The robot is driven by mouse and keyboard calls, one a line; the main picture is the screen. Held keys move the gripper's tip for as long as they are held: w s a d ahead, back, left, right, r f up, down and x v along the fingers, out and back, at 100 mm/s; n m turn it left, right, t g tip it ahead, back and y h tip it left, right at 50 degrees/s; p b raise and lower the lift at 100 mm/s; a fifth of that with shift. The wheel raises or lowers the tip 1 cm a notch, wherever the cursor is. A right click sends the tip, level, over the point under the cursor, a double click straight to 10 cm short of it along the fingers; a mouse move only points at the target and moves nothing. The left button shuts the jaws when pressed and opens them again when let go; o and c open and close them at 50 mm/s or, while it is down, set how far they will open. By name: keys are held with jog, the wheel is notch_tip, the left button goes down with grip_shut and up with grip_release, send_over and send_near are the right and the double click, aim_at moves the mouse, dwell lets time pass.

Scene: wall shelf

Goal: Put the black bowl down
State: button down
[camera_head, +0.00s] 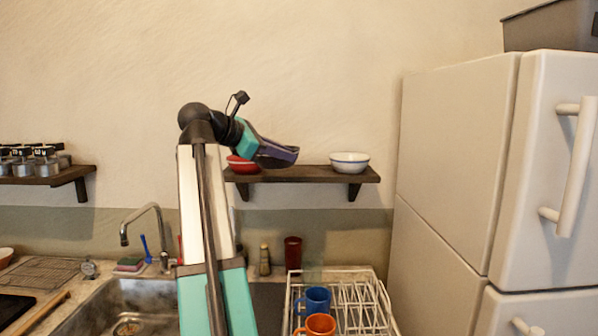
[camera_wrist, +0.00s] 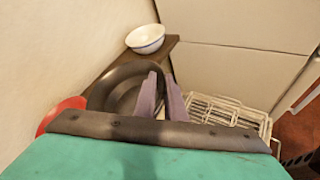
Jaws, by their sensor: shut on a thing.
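My gripper (camera_head: 284,154) is at the wall shelf (camera_head: 318,174), between a red bowl and a white bowl. In the wrist view its two purple fingers (camera_wrist: 162,82) are shut on the right side of the black bowl (camera_wrist: 112,90). The bowl shows its dark inside and appears over the shelf board. I cannot tell whether its base touches the board. In the head view I cannot make the black bowl out clearly from the dark gripper.
The red bowl (camera_head: 241,165) stands at the shelf's left end, partly behind my gripper. The white bowl (camera_head: 349,162) stands at the right end. A fridge (camera_head: 460,160) rises to the right. A dish rack (camera_head: 345,300) with mugs and a sink (camera_head: 130,300) are below.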

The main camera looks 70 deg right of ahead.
jog(key=shift+d, duration=0.1)
jog(key=d, duration=0.4)
jog(key=d+f+p, duration=0.1)
jog(key=d, duration=0.4)
jog(key=d+p, duration=0.1)
jog(key=d, duration=0.4)
jog(key=shift+s+d+f, duration=0.15)
jog(key=shift+s+d, duration=0.1)
jog(key=shift+d, duration=0.1)
jog(key=shift+d, duration=0.6)
jog(key=shift+a+f+p, duration=0.1)
jog(key=shift+f+p, duration=0.45)
jog(key=shift+f, duration=1.3)
jog(key=c, duration=1.8)
grip_release()
jog(key=shift+a, duration=0.1)
